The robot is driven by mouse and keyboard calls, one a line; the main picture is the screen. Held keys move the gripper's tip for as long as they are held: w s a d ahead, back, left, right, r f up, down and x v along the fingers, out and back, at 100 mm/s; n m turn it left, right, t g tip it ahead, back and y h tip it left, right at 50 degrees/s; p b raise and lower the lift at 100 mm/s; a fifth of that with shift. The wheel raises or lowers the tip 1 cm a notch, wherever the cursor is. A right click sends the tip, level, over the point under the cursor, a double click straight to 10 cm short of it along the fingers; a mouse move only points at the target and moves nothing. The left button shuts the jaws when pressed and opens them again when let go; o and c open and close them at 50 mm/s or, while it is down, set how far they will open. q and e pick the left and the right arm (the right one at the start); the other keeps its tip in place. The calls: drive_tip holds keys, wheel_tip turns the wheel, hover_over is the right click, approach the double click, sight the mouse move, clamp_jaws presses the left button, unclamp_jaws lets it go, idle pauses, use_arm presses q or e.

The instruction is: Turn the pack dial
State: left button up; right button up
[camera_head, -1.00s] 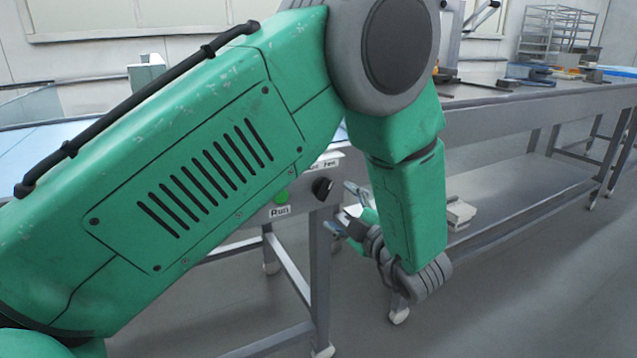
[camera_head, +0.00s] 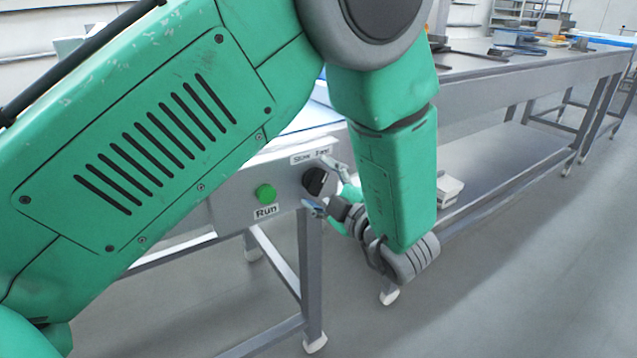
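The pack dial is a black knob (camera_head: 314,181) on the grey control panel (camera_head: 236,196) at the table's end. Two small white labels sit above it; the left one seems to read "Slow", the right one is hard to read. My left gripper (camera_head: 320,184) is open, its fingers pointing left at the panel. One finger is above and right of the dial, the other below it, so the dial shows between them. I cannot tell whether they touch it. My green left arm covers the panel's left part. My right gripper is not in view.
A green button (camera_head: 266,193) with a "Run" label sits left of the dial. A long metal table (camera_head: 530,82) with a lower shelf stands behind on the right. A pale block (camera_head: 449,190) lies on that shelf. The floor at the lower right is clear.

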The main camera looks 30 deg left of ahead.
use_arm(q)
drive_tip(key=shift+d, duration=0.2)
drive_tip(key=c, duration=1)
drive_tip(key=shift+o, duration=0.2)
drive_tip(key=shift+a+r, duration=0.1)
drive_tip(key=shift+a, duration=0.15)
drive_tip(key=shift+a+n, duration=0.1)
drive_tip(key=shift+n, duration=0.2)
drive_tip(key=n+b, duration=0.3)
drive_tip(key=n, duration=0.2)
drive_tip(key=shift+f, duration=0.2)
drive_tip(key=n+b, duration=0.2)
drive_tip(key=n, duration=0.1)
drive_tip(key=shift+b, duration=0.3)
drive_tip(key=shift+n+b, duration=1.45)
drive_tip(key=shift+n, duration=0.35)
